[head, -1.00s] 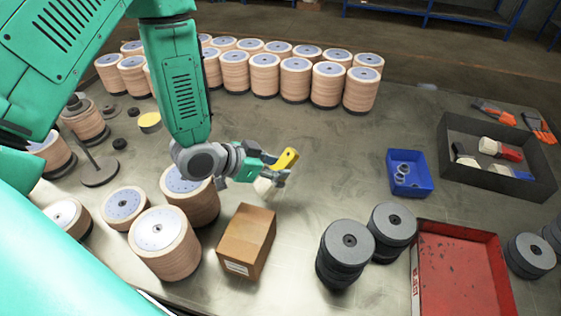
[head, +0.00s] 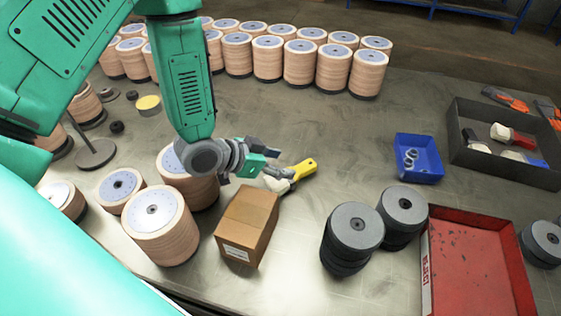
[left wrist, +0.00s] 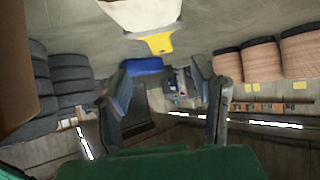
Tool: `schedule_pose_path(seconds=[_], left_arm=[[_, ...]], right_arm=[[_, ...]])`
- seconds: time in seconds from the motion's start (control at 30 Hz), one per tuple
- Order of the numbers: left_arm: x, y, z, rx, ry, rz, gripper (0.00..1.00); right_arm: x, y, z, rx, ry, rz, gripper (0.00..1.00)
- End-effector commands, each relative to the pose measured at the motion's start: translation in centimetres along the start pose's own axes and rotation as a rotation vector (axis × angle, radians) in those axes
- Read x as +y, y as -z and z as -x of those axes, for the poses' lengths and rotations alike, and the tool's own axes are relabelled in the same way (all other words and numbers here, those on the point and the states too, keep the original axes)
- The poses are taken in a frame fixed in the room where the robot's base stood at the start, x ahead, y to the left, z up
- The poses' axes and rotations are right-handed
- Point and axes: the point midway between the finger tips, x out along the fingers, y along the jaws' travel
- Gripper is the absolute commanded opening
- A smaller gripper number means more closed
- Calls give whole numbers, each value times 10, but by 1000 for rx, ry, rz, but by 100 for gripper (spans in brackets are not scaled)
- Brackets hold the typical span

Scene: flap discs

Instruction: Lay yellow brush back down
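The yellow brush (head: 304,171) lies on the table behind the cardboard box, its yellow handle pointing up and right and its pale bristles toward the gripper. In the left wrist view the brush (left wrist: 160,43) shows at the top, bristles and yellow part, outside the space between the fingers. My left gripper (head: 276,173) is right beside the bristle end, low over the table. The left wrist view shows its two fingers (left wrist: 162,82) spread apart with nothing between them. Its fingers partly cover the brush in the head view. My right gripper is not in view.
A cardboard box (head: 247,222) stands just in front of the gripper. Stacks of flap discs (head: 160,232) stand at left, and grey disc stacks (head: 353,235) at front right. A blue bin (head: 418,158), red tray (head: 470,262) and dark tray (head: 512,163) are at right. The table behind the brush is clear.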

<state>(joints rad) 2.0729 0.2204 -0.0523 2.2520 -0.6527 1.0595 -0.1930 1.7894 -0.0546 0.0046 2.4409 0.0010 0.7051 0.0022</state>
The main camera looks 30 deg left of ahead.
Motion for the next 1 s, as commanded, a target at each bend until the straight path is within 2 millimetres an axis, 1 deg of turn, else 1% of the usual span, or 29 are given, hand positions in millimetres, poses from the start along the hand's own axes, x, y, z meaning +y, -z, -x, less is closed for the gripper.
schedule_pose_path(seconds=[0.17,0.27,0.37,0.7,0.83,1.0], left_arm=[[0,0,0,-1,0,1,52],[0,3,2,1,1,0,52],[0,12,8,3,1,-1,52],[0,62,42,2,2,-2,52],[0,74,51,1,1,0,52],[0,80,56,-2,0,0,52]], right_arm=[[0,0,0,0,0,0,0],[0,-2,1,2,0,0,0],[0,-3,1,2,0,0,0],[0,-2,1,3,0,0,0],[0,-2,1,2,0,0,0],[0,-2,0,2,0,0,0]])
